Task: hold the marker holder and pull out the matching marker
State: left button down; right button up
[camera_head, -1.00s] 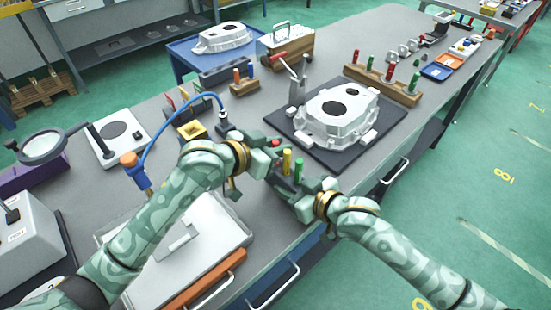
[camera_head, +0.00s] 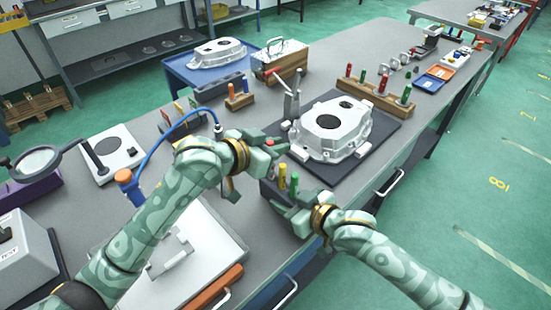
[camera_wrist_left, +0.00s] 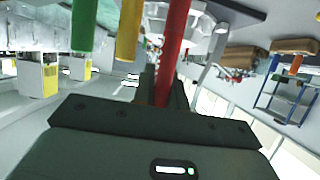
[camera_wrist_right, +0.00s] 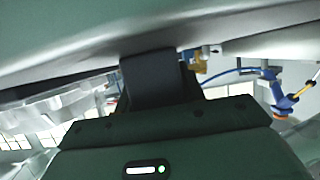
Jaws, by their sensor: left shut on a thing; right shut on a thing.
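The marker holder (camera_head: 268,190) is a dark block near the table's front edge. A yellow marker (camera_head: 282,176) and a green marker (camera_head: 294,181) stand upright in it. My right gripper (camera_head: 287,203) is shut on the holder at its near side; in the right wrist view the grip is mostly hidden. My left gripper (camera_head: 273,150) is shut on the red marker (camera_head: 269,142), above and left of the yellow one. In the left wrist view the red marker (camera_wrist_left: 173,45) runs between the fingers, beside the yellow (camera_wrist_left: 129,30) and green (camera_wrist_left: 84,25) ones. Its lower end is hidden.
A casting (camera_head: 332,125) lies on a dark mat (camera_head: 384,143) just right of the grippers. A wooden rack (camera_head: 378,96) with several markers stands behind it. A blue hose (camera_head: 165,140) and a white case (camera_head: 205,235) are at left.

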pick_arm(q)
notch_tip(320, 180, up, 6)
jog(key=shift+f, duration=0.1)
pick_arm(e)
jog(key=o, duration=1.1)
pick_arm(q)
jog(key=shift+s, duration=0.1)
pick_arm(e)
jog(key=v, duration=1.2)
